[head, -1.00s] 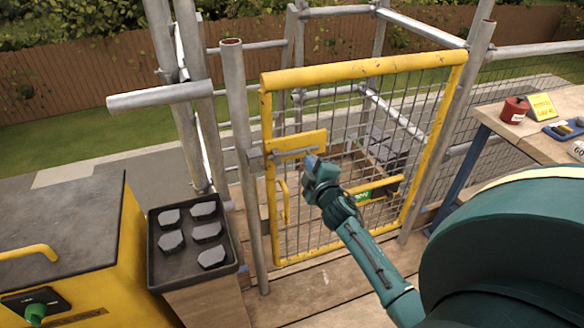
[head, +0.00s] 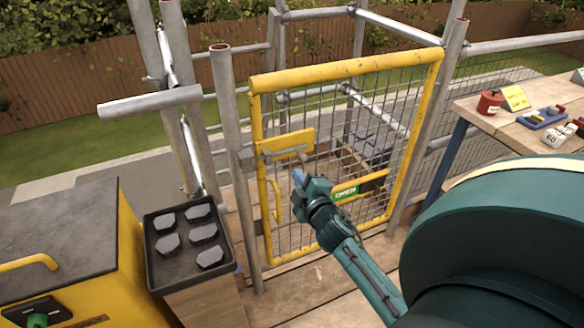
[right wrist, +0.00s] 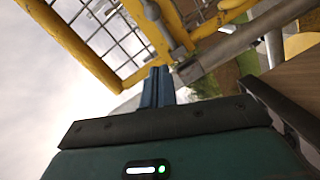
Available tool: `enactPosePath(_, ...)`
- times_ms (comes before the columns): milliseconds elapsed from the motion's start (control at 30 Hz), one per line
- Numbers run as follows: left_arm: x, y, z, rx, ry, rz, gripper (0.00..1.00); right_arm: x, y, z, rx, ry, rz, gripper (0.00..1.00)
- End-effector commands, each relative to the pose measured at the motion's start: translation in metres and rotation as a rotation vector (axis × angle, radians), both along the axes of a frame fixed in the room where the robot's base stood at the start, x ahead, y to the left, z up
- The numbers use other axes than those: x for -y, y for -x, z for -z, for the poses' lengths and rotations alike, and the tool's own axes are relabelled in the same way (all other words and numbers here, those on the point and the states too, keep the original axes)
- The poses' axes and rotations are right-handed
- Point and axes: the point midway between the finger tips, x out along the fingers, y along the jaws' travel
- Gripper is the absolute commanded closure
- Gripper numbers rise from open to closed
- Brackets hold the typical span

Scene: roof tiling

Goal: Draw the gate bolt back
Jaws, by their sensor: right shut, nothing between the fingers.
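The yellow mesh gate (head: 345,68) stands upright beside a grey scaffold post (head: 228,120) on its left. A yellow plate (head: 290,138) on the gate's left side carries the grey gate bolt (head: 283,153), which lies roughly level. Whether its tip is inside a keeper at the post is too small to tell. My right gripper (head: 299,178) is shut and empty, just below the bolt's right end and apart from it in the head view. Its blue fingertips (right wrist: 158,86) are together in the right wrist view, close to a grey rod. My left gripper is out of view.
A black tray (head: 153,262) with several grey pieces stands left of the gate, beside a yellow cabinet (head: 128,240). A wooden bench (head: 490,125) at the right holds a red container (head: 490,102) and other items. Wooden boards lie below the gate.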

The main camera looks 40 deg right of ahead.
Motion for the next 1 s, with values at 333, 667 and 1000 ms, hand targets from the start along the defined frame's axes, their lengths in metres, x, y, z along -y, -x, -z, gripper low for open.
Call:
enactPosePath(333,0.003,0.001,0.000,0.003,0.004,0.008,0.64,-0.009,0.028,-0.003,0.001,0.000,0.000,1.00)
enactPosePath(667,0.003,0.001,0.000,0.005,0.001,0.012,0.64,-0.009,0.028,-0.003,0.001,0.000,0.000,1.00)
enactPosePath(1000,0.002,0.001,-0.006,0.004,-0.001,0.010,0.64,-0.034,0.040,0.012,-0.031,-0.123,-0.037,1.00)
